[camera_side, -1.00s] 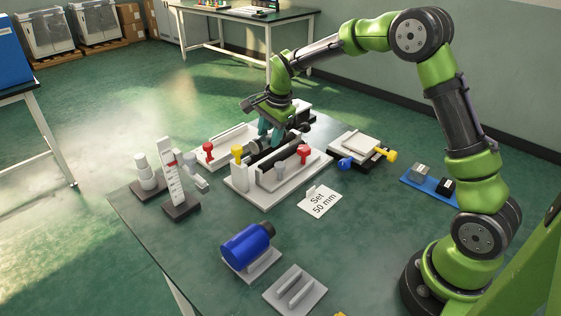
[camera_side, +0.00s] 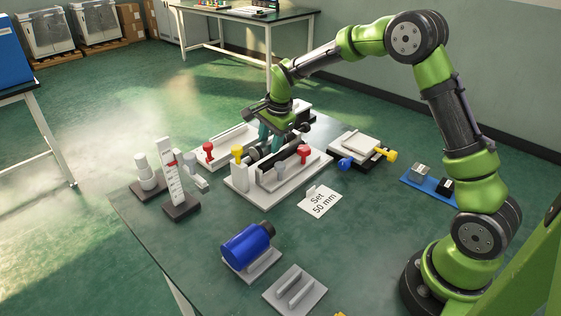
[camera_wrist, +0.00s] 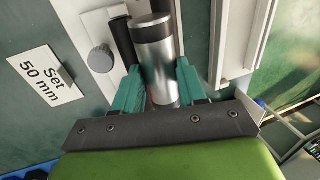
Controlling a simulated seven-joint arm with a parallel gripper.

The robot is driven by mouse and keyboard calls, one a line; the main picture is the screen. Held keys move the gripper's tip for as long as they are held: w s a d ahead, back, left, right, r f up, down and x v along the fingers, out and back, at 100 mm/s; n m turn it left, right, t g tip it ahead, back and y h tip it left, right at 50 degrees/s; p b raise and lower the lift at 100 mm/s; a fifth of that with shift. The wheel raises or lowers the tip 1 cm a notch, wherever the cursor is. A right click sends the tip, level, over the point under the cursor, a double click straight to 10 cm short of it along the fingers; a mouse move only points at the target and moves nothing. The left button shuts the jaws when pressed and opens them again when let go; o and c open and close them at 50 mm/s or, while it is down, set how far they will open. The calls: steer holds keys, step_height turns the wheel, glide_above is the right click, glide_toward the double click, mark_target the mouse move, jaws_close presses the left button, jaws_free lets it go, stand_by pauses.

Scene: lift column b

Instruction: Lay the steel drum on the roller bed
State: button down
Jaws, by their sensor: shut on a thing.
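The steel drum (camera_wrist: 155,45) is a shiny grey cylinder with a dark end, seen between my teal fingers in the wrist view. My gripper (camera_wrist: 152,88) is shut on it. In the side view my gripper (camera_side: 270,143) is low over the roller bed (camera_side: 262,197), a white base with dark long parts and red, yellow and grey knobs. The fingers largely hide the drum there. In the wrist view a black roller (camera_wrist: 122,40) lies close beside the drum. I cannot tell whether the drum touches the bed.
A card reading "Set 50 mm" (camera_side: 320,203) lies in front of the bed. A white tray (camera_side: 208,163) stands behind it, and a scale post (camera_side: 176,185) to the left. A blue motor-like cylinder (camera_side: 247,245) and a grey slotted block (camera_side: 295,291) sit nearer the front.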

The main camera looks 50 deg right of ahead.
steer(key=shift+f, duration=0.45)
steer(key=c, duration=0.5)
jaws_free()
steer(key=shift+c, duration=0.2)
steer(key=shift+f, duration=0.1)
